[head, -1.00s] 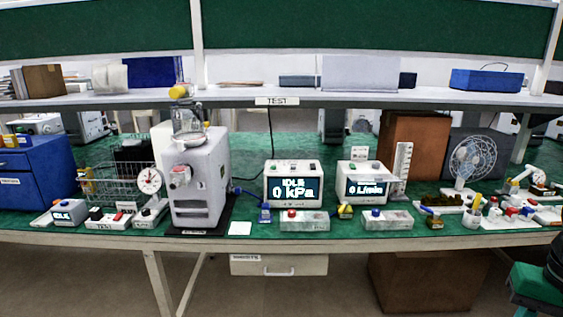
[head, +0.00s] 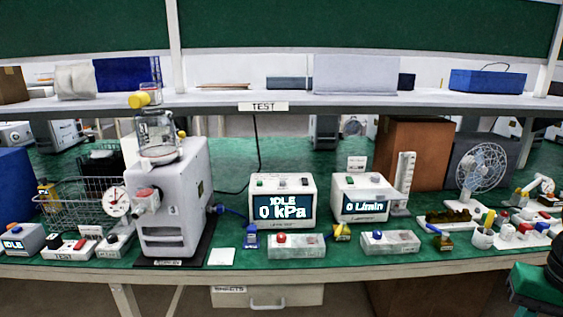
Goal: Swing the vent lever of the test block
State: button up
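Two pale, clear-looking blocks lie near the front edge of the green bench in the head view. The left block (head: 310,247) has a red knob (head: 281,239), and the right block (head: 402,244) has a blue knob (head: 378,235). A small yellow lever-like part (head: 342,231) stands between them. A small blue part (head: 250,238) stands left of the left block, and a blue-topped brass part (head: 440,238) right of the right one. I cannot tell which of these is the vent lever. My gripper is not in view.
A large white pump (head: 172,200) with a glass jar stands at left. A display (head: 283,204) reads IDLE, 0 kPa; another (head: 362,202) reads 0 L/min. A switch box (head: 70,249) is labelled TEST. A fan (head: 483,167) and loose fittings crowd the right. A shelf (head: 400,106) overhangs the bench.

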aim_at(342, 224)
jog(key=u, duration=0.05)
jog(key=i, duration=1.2)
jog(key=u, duration=0.05)
jog(key=k, duration=1.15)
jog(key=u, duration=0.2)
jog(key=i, duration=0.6)
jog(key=u, duration=0.3)
